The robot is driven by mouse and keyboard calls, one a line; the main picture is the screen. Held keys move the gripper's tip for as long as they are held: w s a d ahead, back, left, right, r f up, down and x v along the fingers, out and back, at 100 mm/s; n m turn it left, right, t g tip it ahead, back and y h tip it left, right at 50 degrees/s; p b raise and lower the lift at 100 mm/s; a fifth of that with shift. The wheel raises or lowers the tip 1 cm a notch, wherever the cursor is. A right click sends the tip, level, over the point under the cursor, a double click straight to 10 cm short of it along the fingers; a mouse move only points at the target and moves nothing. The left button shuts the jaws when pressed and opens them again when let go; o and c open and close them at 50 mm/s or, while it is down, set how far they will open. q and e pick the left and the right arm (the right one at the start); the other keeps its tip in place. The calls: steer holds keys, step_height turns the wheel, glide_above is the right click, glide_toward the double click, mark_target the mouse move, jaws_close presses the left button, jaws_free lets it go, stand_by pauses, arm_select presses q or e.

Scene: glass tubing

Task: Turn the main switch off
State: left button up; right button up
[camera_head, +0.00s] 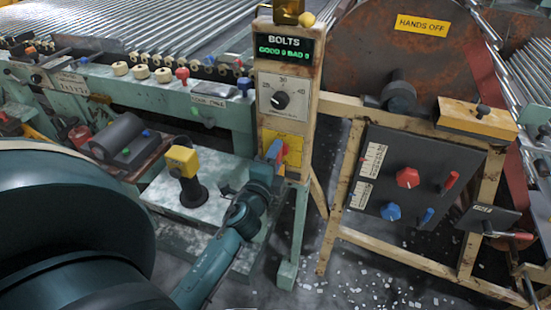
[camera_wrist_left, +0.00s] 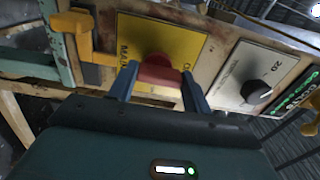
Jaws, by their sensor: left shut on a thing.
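The main switch is a red handle (camera_wrist_left: 160,70) on a yellow plate (camera_wrist_left: 165,35) with partly readable lettering, "MAIN", in the left wrist view. In the head view the yellow plate (camera_head: 294,150) sits low on the front of the cream post, under the dial. My left gripper (camera_wrist_left: 158,80) has its two blue fingers on either side of the red handle and is shut on it. In the head view the same gripper (camera_head: 272,153) reaches the plate from the left and hides much of the handle. The switch's exact setting is hard to read. My right gripper is not in view.
Above the switch are a dial (camera_head: 283,97) and a "BOLTS" display (camera_head: 284,46). A yellow-topped pedestal button (camera_head: 182,161) stands left of the post. A dark panel (camera_head: 415,180) with red and blue knobs is at right. A yellow bracket (camera_wrist_left: 80,40) juts beside the plate.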

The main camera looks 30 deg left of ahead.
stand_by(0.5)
arm_select(q)
steer(key=o, duration=1)
steer(key=shift+s, duration=0.1)
